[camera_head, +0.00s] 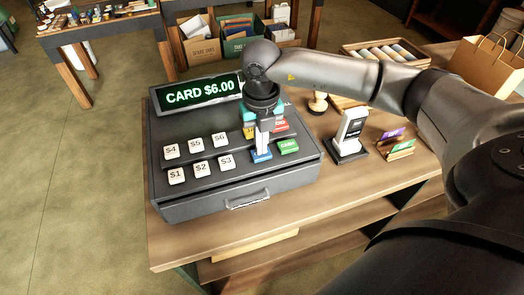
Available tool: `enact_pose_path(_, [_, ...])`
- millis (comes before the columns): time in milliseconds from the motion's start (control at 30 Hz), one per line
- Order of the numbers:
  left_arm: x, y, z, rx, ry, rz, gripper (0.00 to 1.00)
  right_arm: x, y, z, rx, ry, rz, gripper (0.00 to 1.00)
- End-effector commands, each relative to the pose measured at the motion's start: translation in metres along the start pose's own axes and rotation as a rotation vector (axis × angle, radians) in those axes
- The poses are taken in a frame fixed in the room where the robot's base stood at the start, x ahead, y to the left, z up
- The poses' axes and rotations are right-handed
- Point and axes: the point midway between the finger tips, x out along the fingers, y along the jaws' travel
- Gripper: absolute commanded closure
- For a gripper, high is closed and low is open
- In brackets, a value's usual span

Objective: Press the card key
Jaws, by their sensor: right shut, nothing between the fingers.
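A dark cash register (165,140) stands on the wooden counter. Its display (199,92) reads "CARD $6.00" in green letters. My right gripper (263,151) comes in from the right and points down at the register's right-hand keys. It is shut and empty, with its tips at the blue key (261,157); I cannot tell whether they touch it. The blue key's label is covered or too small to read. A green key (289,147) is just right of the tips, and a red key (281,126) is behind. A yellow key (248,133) is partly hidden. My left gripper is not in view.
A wooden stamp (318,103) and paper bag (487,62) are farther back.

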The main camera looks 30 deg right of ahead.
Motion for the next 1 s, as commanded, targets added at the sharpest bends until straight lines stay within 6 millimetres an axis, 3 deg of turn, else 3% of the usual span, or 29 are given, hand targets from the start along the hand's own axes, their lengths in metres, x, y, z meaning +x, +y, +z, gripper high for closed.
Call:
enact_pose_path(267, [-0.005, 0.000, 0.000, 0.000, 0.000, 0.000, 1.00, -0.006, 0.000, 0.000, 0.000, 0.001, 0.000, 1.00])
enact_pose_path(1000, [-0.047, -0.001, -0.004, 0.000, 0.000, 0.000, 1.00, -0.066, 0.000, 0.000, 0.000, -0.001, 0.001, 1.00])
